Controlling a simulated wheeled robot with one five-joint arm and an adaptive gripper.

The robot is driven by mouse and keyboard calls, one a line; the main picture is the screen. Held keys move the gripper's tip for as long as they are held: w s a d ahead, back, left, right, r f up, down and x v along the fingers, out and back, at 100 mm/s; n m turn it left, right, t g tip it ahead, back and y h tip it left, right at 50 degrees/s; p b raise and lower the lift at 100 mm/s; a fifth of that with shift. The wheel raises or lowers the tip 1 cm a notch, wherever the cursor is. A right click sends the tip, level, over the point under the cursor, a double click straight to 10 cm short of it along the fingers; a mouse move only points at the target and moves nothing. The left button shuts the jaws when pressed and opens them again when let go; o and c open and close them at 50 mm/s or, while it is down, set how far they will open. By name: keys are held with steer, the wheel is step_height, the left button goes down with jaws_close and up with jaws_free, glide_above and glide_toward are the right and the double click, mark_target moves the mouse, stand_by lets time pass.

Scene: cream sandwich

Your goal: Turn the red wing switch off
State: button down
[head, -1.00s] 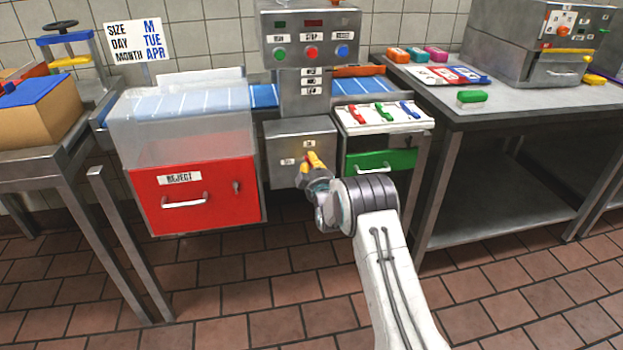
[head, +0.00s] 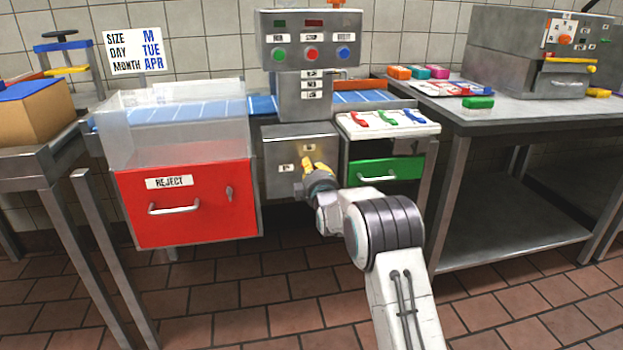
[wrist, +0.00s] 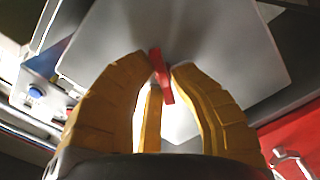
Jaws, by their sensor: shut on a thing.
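The red wing switch (wrist: 161,76) shows in the wrist view as a narrow, slightly tilted red bar on a grey panel. My gripper's yellow fingers (wrist: 164,68) are on either side of it, shut on it. In the head view my gripper (head: 307,164) is at the front of the grey switch box (head: 272,150), below the button console. There my fingers and wrist hide the switch. Small white labels sit above and left of it, too small to read.
A red reject drawer (head: 190,222) with a handle is left of the switch box. A green drawer (head: 407,168) is on its right, under a tray with red, green and blue pieces. A metal table (head: 560,125) stands at right. The tiled floor in front is clear.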

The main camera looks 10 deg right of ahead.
steer(key=n+b, duration=0.1)
steer(key=n, duration=0.1)
steer(key=n+b, duration=0.1)
steer(key=n, duration=0.1)
steer(key=n+b, duration=0.1)
steer(key=shift+r+n+b, duration=0.35)
steer(key=shift+n+b, duration=0.05)
stand_by(0.4)
steer(key=c, duration=1.2)
jaws_free()
steer(key=shift+f, duration=0.15)
steer(key=shift+f, duration=0.1)
steer(key=shift+s, duration=0.1)
steer(key=shift+s, duration=5.85)
